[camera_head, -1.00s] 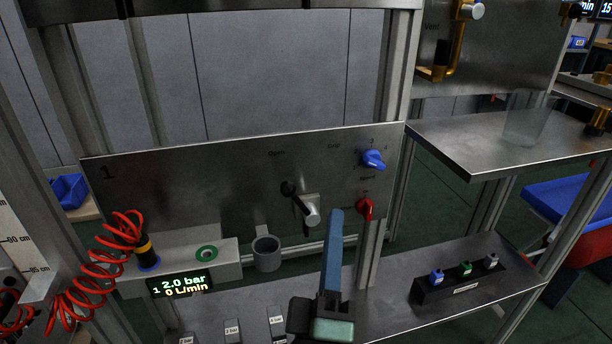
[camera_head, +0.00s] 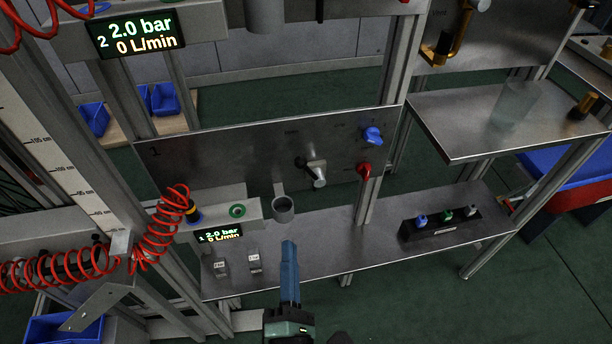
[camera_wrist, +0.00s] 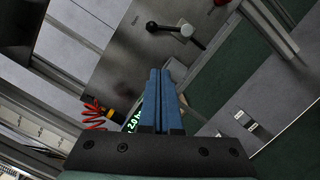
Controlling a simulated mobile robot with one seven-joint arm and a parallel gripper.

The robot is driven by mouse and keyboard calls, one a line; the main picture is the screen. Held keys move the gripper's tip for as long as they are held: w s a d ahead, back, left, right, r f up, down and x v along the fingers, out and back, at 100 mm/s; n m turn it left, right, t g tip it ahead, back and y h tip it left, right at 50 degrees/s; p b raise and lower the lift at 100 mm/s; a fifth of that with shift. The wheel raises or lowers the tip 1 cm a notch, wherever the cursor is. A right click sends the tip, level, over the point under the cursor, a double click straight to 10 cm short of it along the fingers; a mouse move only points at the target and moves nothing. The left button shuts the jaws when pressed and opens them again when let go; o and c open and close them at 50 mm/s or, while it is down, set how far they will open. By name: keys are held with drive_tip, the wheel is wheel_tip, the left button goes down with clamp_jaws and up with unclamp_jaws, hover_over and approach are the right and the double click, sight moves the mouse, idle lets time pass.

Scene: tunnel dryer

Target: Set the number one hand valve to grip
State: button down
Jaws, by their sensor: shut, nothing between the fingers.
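The number one panel (camera_head: 230,150) is a steel plate marked 1 at its left end. Its hand valve (camera_head: 316,171), a metal lever with a black knob, sits right of the panel's middle. The valve also shows at the top of the wrist view (camera_wrist: 182,30). The words beside it are too small to read. My gripper (camera_head: 289,245) is shut and empty, with blue fingers, below and in front of the panel, apart from the valve. It fills the middle of the wrist view (camera_wrist: 160,75).
A blue knob (camera_head: 372,136) and a red knob (camera_head: 364,171) sit right of the valve. A grey cup (camera_head: 283,209) hangs below the panel. A display (camera_head: 219,235) reads 2.0 bar, 0 L/min. A red coiled hose (camera_head: 165,225) hangs at left. A dark rack (camera_head: 440,227) stands on the shelf.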

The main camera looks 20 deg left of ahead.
drive_tip(key=shift+w, duration=0.15)
drive_tip(key=p, duration=0.2)
approach(310, 170)
drive_tip(key=w+a, duration=0.4)
drive_tip(key=shift+w+r, duration=0.2)
drive_tip(key=shift+w, duration=0.4)
